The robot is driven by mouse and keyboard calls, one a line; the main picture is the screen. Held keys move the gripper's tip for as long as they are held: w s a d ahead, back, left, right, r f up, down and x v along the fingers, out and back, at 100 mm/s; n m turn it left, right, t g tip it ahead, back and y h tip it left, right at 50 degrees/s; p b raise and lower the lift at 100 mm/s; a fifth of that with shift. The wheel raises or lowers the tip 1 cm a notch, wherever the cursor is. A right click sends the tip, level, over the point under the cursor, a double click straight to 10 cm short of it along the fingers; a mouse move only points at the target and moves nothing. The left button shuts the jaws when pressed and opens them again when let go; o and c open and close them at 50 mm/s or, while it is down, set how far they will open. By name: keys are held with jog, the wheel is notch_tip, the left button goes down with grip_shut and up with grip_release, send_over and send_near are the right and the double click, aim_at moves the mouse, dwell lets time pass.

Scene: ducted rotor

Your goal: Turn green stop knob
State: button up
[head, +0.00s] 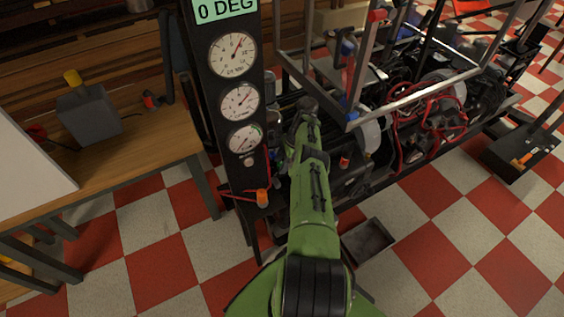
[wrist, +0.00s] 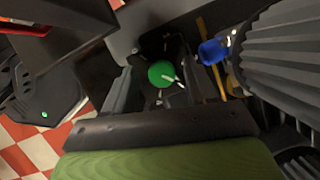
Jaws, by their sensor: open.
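The green stop knob (wrist: 161,74) shows in the wrist view as a round green disc with a pale bar or pointer at its right side. My gripper (wrist: 158,75) is open, with one dark finger on each side of the knob in that view. I cannot tell how far the fingertips are from the knob, or whether they touch it. In the head view my green arm reaches forward to the machine, beside the gauge panel. The knob and the fingers cannot be made out there.
A black panel with three round gauges (head: 239,102) and a "0 DEG" display (head: 226,9) stands left of my arm. A metal frame (head: 352,122) rises at the right. A blue part (wrist: 213,51) and a ribbed grey cylinder (wrist: 285,50) sit right of the knob.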

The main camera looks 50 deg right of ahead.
jog(key=p+v, duration=0.3)
jog(key=v, duration=1.2)
jog(key=shift+r, duration=0.35)
jog(key=shift+d, duration=0.15)
